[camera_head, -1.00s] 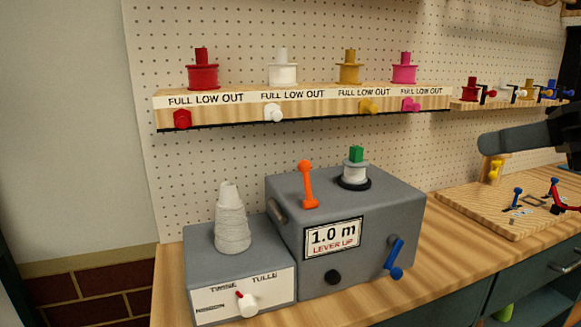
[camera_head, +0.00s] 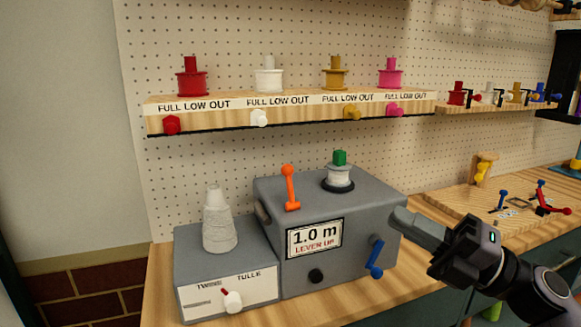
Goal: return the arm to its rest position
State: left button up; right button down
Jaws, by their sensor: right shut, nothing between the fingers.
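My right gripper (camera_head: 402,220) is in the lower right of the head view, with its arm coming in from the right edge. Its fingers are shut with nothing between them. The fingertips point left, close to the right side of the grey machine (camera_head: 375,200); I cannot tell whether they touch it. The blue lever (camera_head: 374,260) on the machine's front is just left of and below the fingertips. My left gripper is not in view.
The machine carries an orange lever (camera_head: 290,188), a white spool with a green top (camera_head: 339,172) and a "1.0 m" display (camera_head: 314,238). A grey box (camera_head: 190,262) with a twine cone (camera_head: 219,225) stands left. A spool shelf (camera_head: 300,112) hangs above. A wooden board (camera_head: 470,201) lies right.

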jog(key=s+d+f+m+t+h, duration=0.1)
jog(key=f+m+t+h, duration=0.2)
jog(key=f+m+h, duration=0.35)
jog(key=s+d+f+m+t+h+p, duration=0.1)
jog(key=d+f+m+t+h, duration=0.15)
jog(key=f+m, duration=0.65)
jog(key=s+f+m+t+h, duration=0.1)
jog(key=f+m+t+h, duration=0.2)
jog(key=f+m+h, duration=0.35)
jog(key=s+f+m+g+h+p, duration=0.1)
jog(key=s+f+m+g, duration=0.6)
jog(key=s+f, duration=0.8)
notch_tip(320, 180, down, 4)
jog(key=shift+s+f+m+g+h, duration=0.1)
jog(key=shift+s+m+g+h, duration=0.2)
jog(key=shift+m+h, duration=0.6)
jog(key=shift+d+y, duration=0.1)
jog(key=shift+y, duration=0.15)
